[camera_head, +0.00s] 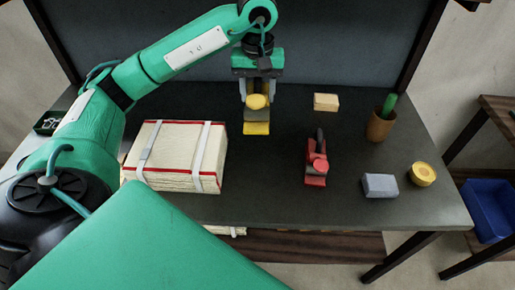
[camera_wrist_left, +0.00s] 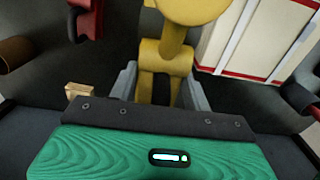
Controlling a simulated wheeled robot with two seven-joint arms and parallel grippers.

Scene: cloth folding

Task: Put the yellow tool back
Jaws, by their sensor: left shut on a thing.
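The yellow tool (camera_head: 256,127) is at the back middle of the dark table, behind and to the right of the strapped box. My left gripper (camera_head: 257,98) points down and is shut on it. In the left wrist view the yellow tool (camera_wrist_left: 162,58) is between the two grey fingers. I cannot tell whether its lower end touches the table. A red tool (camera_head: 316,165) of similar shape stands on the table to the right and nearer the front. My right gripper is not in view.
A cream box (camera_head: 170,158) with white straps and red edges lies left. A wooden block (camera_head: 326,102), a brown cup (camera_head: 380,125) with a green item, a grey block (camera_head: 380,186) and a yellow round thing (camera_head: 423,174) stand right. The table between the box and red tool is clear.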

